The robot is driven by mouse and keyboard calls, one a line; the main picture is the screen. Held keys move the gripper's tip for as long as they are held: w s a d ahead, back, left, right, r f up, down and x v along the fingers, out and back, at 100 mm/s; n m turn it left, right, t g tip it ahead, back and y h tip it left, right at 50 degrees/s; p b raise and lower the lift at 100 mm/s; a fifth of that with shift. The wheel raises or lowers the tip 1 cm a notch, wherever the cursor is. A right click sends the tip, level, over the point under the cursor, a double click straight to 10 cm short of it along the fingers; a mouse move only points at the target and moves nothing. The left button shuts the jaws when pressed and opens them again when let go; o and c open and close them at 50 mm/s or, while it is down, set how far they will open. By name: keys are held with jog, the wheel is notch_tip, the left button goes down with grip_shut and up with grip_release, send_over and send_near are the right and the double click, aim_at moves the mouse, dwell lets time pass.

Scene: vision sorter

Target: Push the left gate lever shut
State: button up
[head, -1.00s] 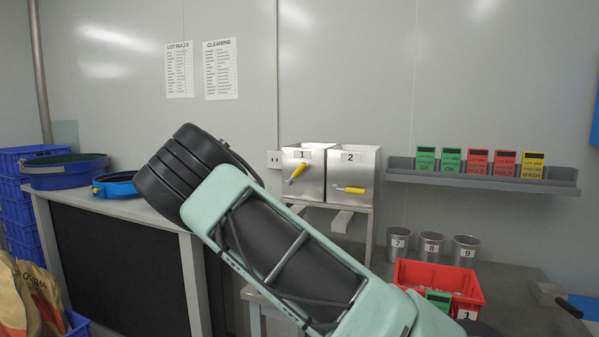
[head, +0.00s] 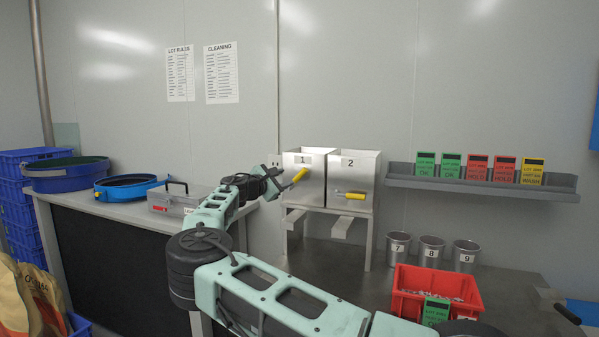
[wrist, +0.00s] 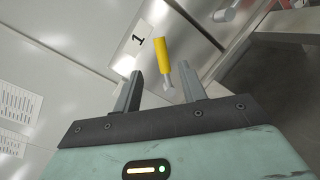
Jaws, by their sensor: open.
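The left gate lever (head: 299,175) is a yellow handle on the front of the steel hopper marked 1 (head: 302,160). It slants up to the right, unlike the level lever on hopper 2. My gripper (head: 280,180) is just left of this lever in the head view, its fingers small and partly hard to make out. In the wrist view the open fingers (wrist: 160,80) are spread and empty. The yellow lever (wrist: 163,55) shows ahead of and between the fingertips there; I cannot tell whether they touch it.
Hopper 2 (head: 352,168) with its yellow lever (head: 351,195) stands close on the right. Steel cups (head: 431,250) and a red bin (head: 437,285) are at the right.

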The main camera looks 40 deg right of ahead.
aim_at(301, 173)
jog(key=d, duration=0.3)
jog(key=d+p, duration=0.1)
jog(key=d, duration=0.2)
jog(key=w+d+p, duration=0.1)
jog(key=d, duration=0.2)
jog(key=shift+w+d, duration=0.1)
jog(key=shift+d, duration=0.1)
jog(key=shift+c, duration=0.2)
jog(key=shift+f, duration=0.1)
grip_shut()
